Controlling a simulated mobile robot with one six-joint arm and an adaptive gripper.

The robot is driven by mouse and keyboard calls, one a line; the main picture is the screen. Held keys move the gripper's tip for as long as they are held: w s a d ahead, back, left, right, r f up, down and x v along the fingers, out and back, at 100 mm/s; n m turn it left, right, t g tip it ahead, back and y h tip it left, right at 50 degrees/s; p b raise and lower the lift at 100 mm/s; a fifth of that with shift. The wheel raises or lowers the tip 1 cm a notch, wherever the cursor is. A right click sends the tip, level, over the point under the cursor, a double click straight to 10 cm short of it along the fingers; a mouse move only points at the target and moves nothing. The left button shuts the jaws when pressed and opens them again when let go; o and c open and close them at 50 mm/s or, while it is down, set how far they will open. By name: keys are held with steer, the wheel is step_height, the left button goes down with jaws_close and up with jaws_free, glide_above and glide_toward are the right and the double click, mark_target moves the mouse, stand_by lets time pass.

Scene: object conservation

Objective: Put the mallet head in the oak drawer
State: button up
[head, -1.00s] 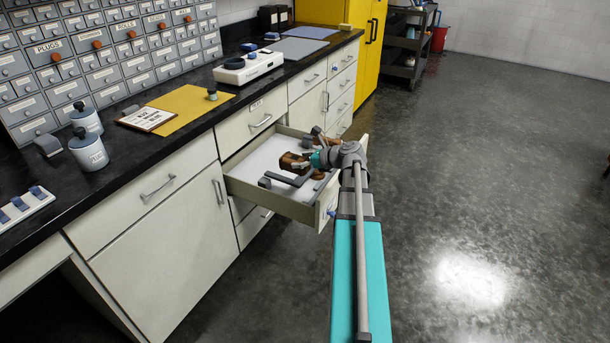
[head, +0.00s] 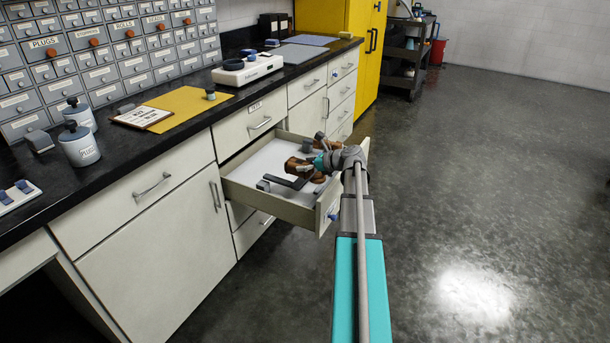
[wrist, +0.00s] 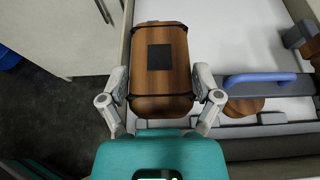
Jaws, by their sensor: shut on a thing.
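My gripper (wrist: 163,92) is shut on a brown wooden block with dark bands and a black square patch, which I take as the mallet head (wrist: 150,92). In the head view the brown mallet head (head: 294,168) shows beyond the teal part of my gripper (head: 318,162), over an open drawer. The drawer (head: 270,205) is cream outside with a pale lining, and a blue knob is on its front. In the wrist view the head is over the drawer floor (wrist: 235,45), close to one wall. Whether it touches the floor is unclear.
A dark L-shaped piece (head: 285,182) and a grey cylinder (head: 307,146) are in the drawer. In the wrist view, a blue bar (wrist: 262,79) and another wooden piece (wrist: 245,106) are beside the head. Floor right of the drawer (head: 470,190) is clear.

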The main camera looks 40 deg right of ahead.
steer(key=shift+w+d+f+b, duration=0.3)
steer(key=shift+d+f+b, duration=0.05)
steer(key=shift+f+b, duration=1.7)
steer(key=shift+f, duration=0.1)
steer(key=o, duration=1.1)
